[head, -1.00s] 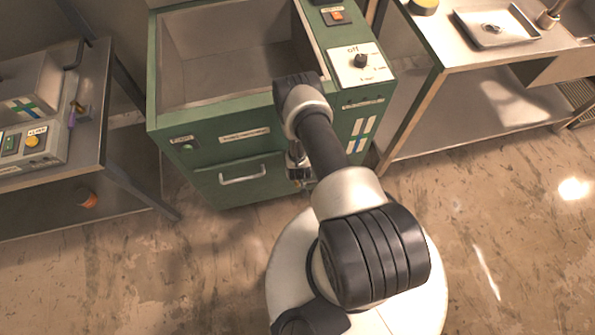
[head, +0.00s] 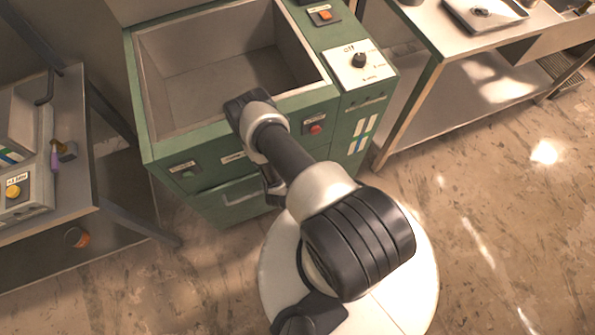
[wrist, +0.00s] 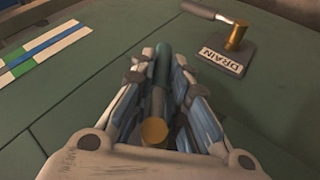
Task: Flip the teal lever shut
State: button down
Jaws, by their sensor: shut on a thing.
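In the wrist view, a teal lever (wrist: 162,68) lies lengthwise between the fingers of my gripper (wrist: 161,70). A round brass-coloured end (wrist: 154,131) shows at its near end. The fingers are shut on the lever from both sides, close to a green panel. The lever's label and base are hidden by my gripper. In the head view my gripper is mostly hidden behind my arm, low at the front of the green cabinet (head: 222,160), and the lever cannot be seen there.
In the wrist view, another lever (wrist: 205,12) with a grey handle and brass post stands on a DRAIN plate (wrist: 222,61) at upper right. In the head view, the cabinet has an open basin (head: 220,75), a red button (head: 316,129) and a dial (head: 359,60). Benches stand at both sides.

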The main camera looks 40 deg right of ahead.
jog(key=h, duration=0.1)
jog(key=d+r+n+h, duration=0.1)
jog(key=h, duration=0.1)
jog(key=shift+s+g+b, duration=0.15)
jog(key=shift+g+b, duration=0.15)
jog(key=shift+s+d+r+n+h, duration=0.1)
jog(key=shift+d+r+n+h, duration=0.15)
jog(key=shift+h, duration=0.55)
jog(key=shift+d+r+n+h, duration=0.15)
jog(key=shift+r+h, duration=0.2)
jog(key=shift+h, duration=0.45)
jog(key=c, duration=1.6)
grip_release()
jog(key=shift+o, duration=0.2)
jog(key=shift+a, duration=0.1)
jog(key=v, duration=1.2)
